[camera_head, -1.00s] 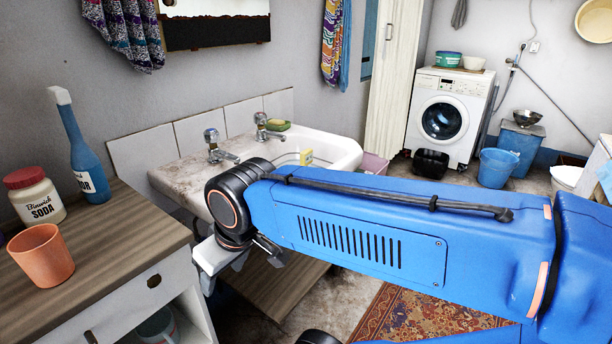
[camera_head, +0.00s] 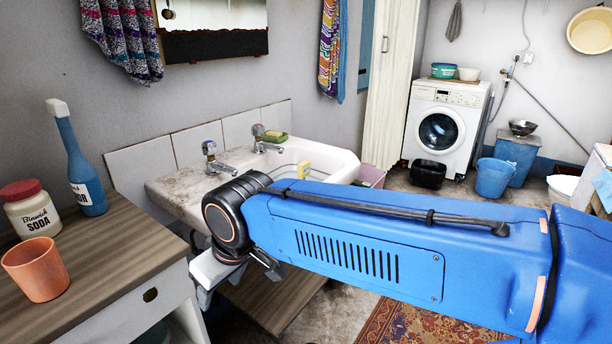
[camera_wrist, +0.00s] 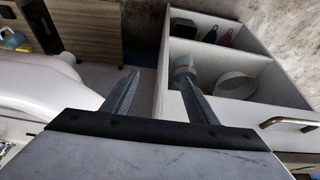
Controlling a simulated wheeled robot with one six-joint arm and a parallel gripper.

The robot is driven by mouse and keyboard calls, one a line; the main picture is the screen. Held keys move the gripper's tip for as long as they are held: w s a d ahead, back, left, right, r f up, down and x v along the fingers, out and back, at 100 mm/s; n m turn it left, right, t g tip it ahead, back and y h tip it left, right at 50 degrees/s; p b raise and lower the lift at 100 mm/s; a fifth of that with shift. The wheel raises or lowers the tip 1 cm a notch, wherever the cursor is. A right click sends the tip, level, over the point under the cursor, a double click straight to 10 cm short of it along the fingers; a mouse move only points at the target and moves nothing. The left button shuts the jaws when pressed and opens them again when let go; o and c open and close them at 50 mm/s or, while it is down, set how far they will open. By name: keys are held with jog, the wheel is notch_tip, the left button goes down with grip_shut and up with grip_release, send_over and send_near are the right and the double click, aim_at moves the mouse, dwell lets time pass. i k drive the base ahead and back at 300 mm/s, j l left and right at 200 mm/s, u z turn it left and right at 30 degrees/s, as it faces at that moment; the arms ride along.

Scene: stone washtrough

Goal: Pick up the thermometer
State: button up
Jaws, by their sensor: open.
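I cannot pick out a thermometer for certain in either view. In that compartment are a teal and white item (camera_wrist: 184,68), a white round container (camera_wrist: 238,87) and several small dark, red and green items in the far sections. In the head view my arm hides part of the basin.
The wooden counter (camera_head: 118,250) on the left holds a blue bottle (camera_head: 84,170), a soda jar (camera_head: 34,215) and an orange cup (camera_head: 36,268). The washing machine (camera_head: 445,120), black bin (camera_head: 428,174) and blue bucket (camera_head: 492,177) stand behind. The basin (camera_wrist: 45,80) is left of my gripper.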

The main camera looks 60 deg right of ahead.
aim_at(303, 167)
jog(key=l+u, duration=0.7)
jog(key=l, duration=0.15)
jog(key=k+l+u, duration=0.1)
jog(key=l+u, duration=0.25)
jog(key=k+l+u, duration=0.15)
jog(key=l+u, duration=0.2)
jog(key=l, duration=0.15)
jog(key=k+l+u, duration=0.15)
jog(key=l+u, duration=0.25)
jog(key=k+l+u, duration=0.35)
jog(key=k+l, duration=0.6)
jog(key=k, duration=0.2)
jog(key=k+l+z, duration=0.1)
jog(key=k+l, duration=0.5)
jog(key=k, duration=0.25)
jog(key=k+l+z, duration=0.1)
jog(key=k+l, duration=0.55)
jog(key=k, duration=0.15)
